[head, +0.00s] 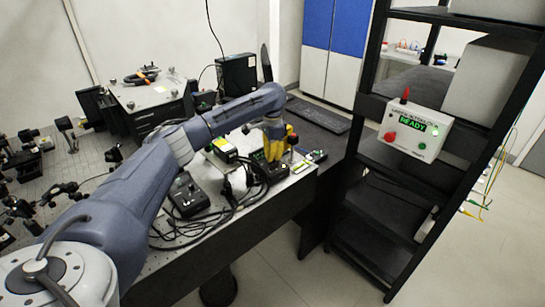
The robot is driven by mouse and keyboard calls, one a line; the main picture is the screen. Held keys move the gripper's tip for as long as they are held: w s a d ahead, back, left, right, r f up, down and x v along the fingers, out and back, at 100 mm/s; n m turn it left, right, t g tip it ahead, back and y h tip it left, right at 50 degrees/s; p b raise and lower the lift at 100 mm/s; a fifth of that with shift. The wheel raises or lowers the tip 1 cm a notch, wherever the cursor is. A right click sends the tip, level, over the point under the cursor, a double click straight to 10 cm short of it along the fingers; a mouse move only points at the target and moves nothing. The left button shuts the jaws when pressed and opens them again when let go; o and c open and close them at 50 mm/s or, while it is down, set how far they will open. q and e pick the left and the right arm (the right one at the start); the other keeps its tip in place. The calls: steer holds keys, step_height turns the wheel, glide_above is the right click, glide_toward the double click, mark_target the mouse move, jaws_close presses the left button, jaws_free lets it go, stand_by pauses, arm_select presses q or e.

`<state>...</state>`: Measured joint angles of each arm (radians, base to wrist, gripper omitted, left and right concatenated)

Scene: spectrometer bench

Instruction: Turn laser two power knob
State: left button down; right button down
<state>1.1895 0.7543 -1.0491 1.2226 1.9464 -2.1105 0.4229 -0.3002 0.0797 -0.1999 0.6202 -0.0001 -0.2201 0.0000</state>
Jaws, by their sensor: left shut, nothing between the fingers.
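My left arm reaches in from the lower left across the bench. My left gripper (273,155), dark with yellow parts, points down at the bench's right end and is shut. It is over or at a small black box (264,172) that looks like a laser controller. The gripper covers part of this box. I cannot make out the power knob or tell whether the fingers touch it. Another black control box (187,196) sits to the left, nearer the front edge. No label reading laser two is legible. My right gripper is not in view.
Black cables (235,197) lie loose around the boxes. A box with a bright green label (224,149) stands behind them. A black rack (385,185) stands to the right, carrying a white box with a green READY display (413,125). Optics crowd the bench's left.

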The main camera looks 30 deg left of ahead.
arm_select(q)
steer(key=c, duration=1.6)
jaws_free()
